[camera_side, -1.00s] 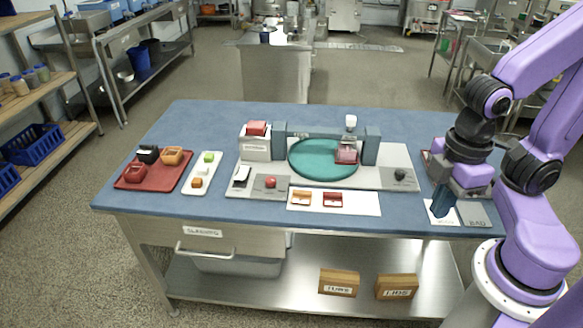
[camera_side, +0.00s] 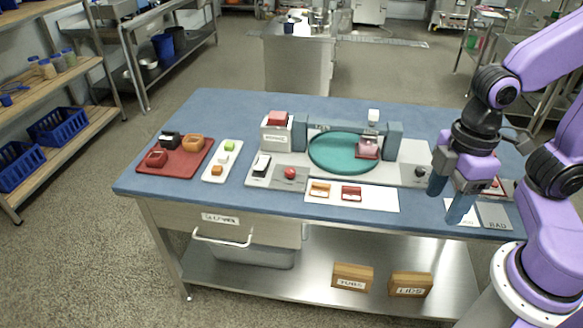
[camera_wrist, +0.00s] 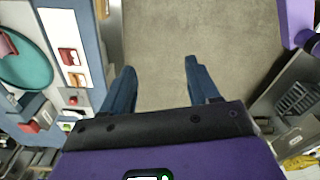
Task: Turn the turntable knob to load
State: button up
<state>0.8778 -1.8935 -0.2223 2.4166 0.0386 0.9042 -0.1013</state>
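The teal turntable (camera_side: 345,152) is a round disc set in a light grey base plate, between two blue-grey posts. A clear, pinkish tub (camera_side: 367,148) sits at its right side. A small dark knob (camera_side: 421,170) is on a grey patch at the plate's right end, close to my gripper and hard to make out; I cannot read its setting. My gripper (camera_side: 447,200) is open and empty, with two blue fingers apart, near the table's front right. In the wrist view my gripper (camera_wrist: 160,66) shows floor between its fingers; the turntable (camera_wrist: 25,60) is at left.
A red button (camera_side: 290,173) and a black switch (camera_side: 261,164) are on the plate's left. Coloured pieces lie on a white strip (camera_side: 375,196) in front. A red tray (camera_side: 152,168) and a white tray (camera_side: 212,173) stand at left. GOOD/BAD-style cards (camera_side: 496,222) lie at front right.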

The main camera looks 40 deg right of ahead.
jog(key=w+a+y, duration=0.1)
jog(key=w+a, duration=0.4)
jog(key=w, duration=0.6)
jog(key=t+y, duration=0.2)
send_over(290, 170)
jog(key=s+d, duration=0.4)
jog(key=d, duration=0.2)
notch_tip(290, 170, down, 6)
jog(key=shift+m, duration=0.3)
jog(key=x, duration=1.7)
jog(key=shift+w+a+f, duration=0.1)
jog(key=shift+w+f, duration=0.05)
jog(key=shift+w, duration=0.25)
jog(key=c, duration=1)
